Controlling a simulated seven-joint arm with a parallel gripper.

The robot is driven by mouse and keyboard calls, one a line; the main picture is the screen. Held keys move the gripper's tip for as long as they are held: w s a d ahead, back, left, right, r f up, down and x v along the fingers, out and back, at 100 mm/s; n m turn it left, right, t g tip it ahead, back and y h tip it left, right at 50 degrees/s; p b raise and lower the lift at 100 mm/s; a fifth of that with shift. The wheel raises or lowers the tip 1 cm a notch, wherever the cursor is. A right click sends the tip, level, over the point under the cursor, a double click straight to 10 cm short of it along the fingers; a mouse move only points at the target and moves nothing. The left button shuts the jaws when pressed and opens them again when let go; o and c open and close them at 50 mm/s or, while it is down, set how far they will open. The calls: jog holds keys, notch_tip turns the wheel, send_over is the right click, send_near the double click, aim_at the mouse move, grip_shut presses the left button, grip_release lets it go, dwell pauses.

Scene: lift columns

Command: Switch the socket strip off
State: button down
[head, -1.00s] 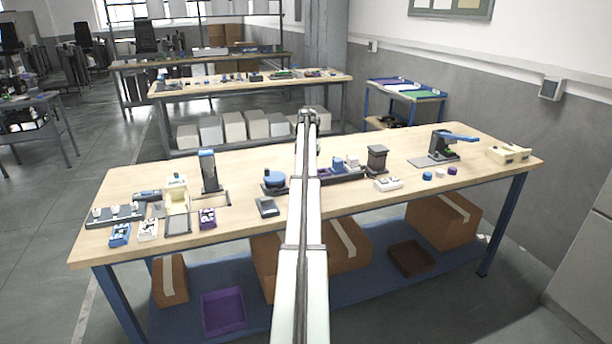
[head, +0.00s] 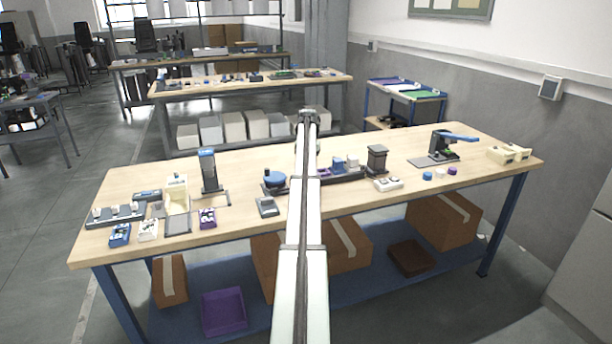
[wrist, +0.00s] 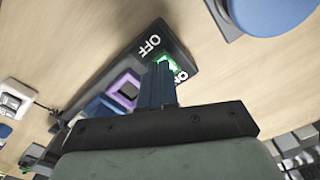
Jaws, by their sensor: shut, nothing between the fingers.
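The socket strip is a long dark bar, and its switch end (wrist: 182,48) shows in the wrist view with white "OFF" and "ON" labels. A green and white switch (wrist: 169,62) lies between the labels, partly covered by my fingers. My gripper (wrist: 157,68) is shut and empty, its tips over or at the switch; I cannot tell whether they touch. A purple plug (wrist: 124,90) and a blue plug (wrist: 103,106) sit along the strip. In the head view the strip (head: 352,178) lies mid-table, its left end hidden behind my arm, which also hides the gripper.
A round blue-topped device (head: 274,180) stands close to the switch end, also in the wrist view (wrist: 272,12). A dark post-like device (head: 377,159) stands past the strip's right end. A white block (head: 387,184) lies in front. Bare tabletop (head: 340,201) shows in front of the strip.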

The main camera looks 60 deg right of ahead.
jog(key=shift+f, duration=0.95)
dwell(1.1)
jog(key=shift+r, duration=0.1)
jog(key=shift+r, duration=3.4)
jog(key=shift+w, duration=0.1)
